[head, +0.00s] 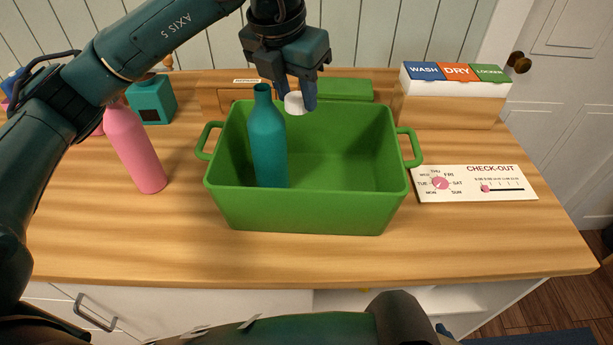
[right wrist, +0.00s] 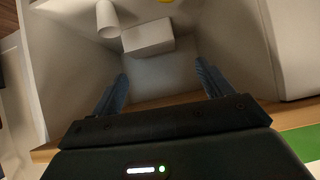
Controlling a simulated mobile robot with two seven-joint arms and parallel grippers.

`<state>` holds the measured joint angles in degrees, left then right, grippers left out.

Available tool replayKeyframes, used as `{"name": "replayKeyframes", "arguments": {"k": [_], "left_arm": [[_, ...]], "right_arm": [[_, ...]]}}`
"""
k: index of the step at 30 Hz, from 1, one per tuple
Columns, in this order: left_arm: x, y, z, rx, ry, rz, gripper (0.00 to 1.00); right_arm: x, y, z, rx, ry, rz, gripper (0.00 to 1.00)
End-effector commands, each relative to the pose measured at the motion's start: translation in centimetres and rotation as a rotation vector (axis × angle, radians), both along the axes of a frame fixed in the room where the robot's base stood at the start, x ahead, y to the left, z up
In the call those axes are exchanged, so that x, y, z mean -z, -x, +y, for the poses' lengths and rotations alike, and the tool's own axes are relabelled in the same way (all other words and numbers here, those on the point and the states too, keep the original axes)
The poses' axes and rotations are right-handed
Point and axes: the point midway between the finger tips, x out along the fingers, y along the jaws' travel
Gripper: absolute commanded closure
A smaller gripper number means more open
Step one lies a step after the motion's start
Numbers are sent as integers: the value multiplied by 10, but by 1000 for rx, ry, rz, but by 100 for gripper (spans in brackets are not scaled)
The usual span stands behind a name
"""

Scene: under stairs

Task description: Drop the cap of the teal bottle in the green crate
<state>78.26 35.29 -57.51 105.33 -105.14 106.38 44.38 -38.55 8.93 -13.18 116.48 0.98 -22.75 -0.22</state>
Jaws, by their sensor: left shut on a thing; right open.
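The green crate (head: 312,211) stands on the wooden counter with a handle at each side. The teal bottle (head: 268,143) stands upright with its neck open; its base is hidden by the crate's front wall, so it appears to be inside the crate at the left. My left gripper (head: 300,98) is above the crate, just right of the bottle's neck. It is shut on the white cap (head: 294,103), which is apart from the bottle. In the right wrist view my right gripper (right wrist: 163,85) is open and empty, facing a pale compartment.
A pink bottle (head: 135,150) stands left of the crate. A teal box (head: 151,100) is behind it. A check-out card (head: 474,184) lies on the right. A wash/dry/locker box (head: 453,95) stands at the back right. The right wrist view shows a white box (right wrist: 147,36) and a white cylinder (right wrist: 107,19).

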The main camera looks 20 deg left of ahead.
Motion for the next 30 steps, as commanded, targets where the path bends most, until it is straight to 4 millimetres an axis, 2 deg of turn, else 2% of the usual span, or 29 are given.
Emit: {"name": "replayKeyframes", "arguments": {"k": [1,4,14,15,23,30], "left_arm": [[10,0,0,0,0,0,100],[18,0,0,1,-1,-1,100],[20,0,0,1,-1,-1,100],[20,0,0,1,-1,-1,63],[20,0,0,1,-1,0,41],[19,0,0,1,-1,-1,40]], "right_arm": [[2,-2,2,-8,-2,-13,21],[-1,-3,6,-18,-9,-28,21],[-7,-6,9,-23,-16,-42,21],[-7,-6,9,-23,-16,-43,21],[-7,-8,8,-21,-15,-47,21],[-7,-8,7,-19,-13,-45,21]]}}
